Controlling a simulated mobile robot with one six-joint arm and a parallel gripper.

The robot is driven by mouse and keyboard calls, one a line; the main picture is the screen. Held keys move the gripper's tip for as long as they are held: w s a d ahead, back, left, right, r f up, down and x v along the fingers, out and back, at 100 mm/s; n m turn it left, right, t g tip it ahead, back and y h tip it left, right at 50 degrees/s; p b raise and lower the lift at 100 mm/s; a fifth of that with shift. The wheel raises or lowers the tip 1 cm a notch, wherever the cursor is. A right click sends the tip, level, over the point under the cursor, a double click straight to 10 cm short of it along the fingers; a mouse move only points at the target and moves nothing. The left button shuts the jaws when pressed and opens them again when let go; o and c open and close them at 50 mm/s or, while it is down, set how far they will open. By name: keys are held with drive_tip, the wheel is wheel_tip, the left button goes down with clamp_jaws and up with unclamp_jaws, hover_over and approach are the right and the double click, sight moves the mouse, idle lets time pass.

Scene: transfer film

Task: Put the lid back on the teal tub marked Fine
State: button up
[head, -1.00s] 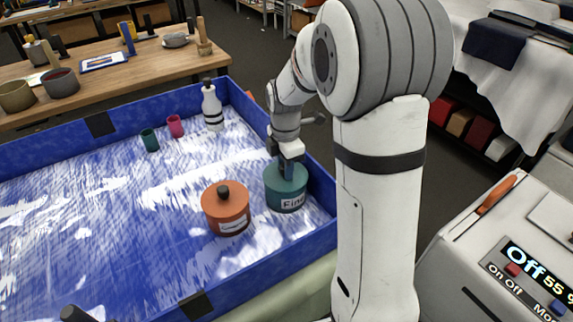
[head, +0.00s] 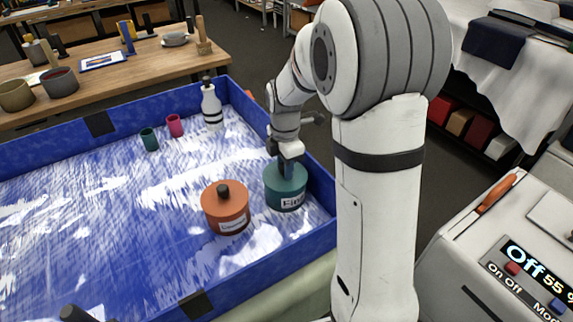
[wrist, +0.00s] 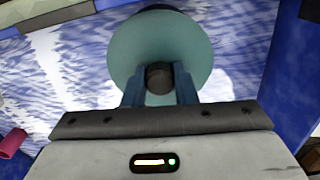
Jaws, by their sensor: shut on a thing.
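The teal tub marked Fine (head: 287,203) stands in the blue-walled tray, near its right wall. A teal lid (wrist: 160,45) with a dark knob (wrist: 160,77) shows in the wrist view. My gripper (head: 286,166) is over the tub, and its two blue fingers (wrist: 160,88) are shut on the knob. In the head view the lid appears to sit at the tub's top. My gripper hides part of it, so I cannot tell whether it is fully seated.
An orange lidded tub (head: 225,210) stands close on the left. A white bottle (head: 211,107), a pink cup (head: 174,126) and a green cup (head: 149,139) stand farther back. The tray's blue wall (head: 321,194) is close on the right. The tray's left part is free.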

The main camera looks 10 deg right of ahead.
idle(0.3)
drive_tip(key=o, duration=1.5)
drive_tip(key=shift+r, duration=0.15)
drive_tip(key=shift+s+r+p, duration=0.1)
drive_tip(key=shift+r+p, duration=2.6)
drive_tip(key=shift+r, duration=0.7)
clamp_jaws()
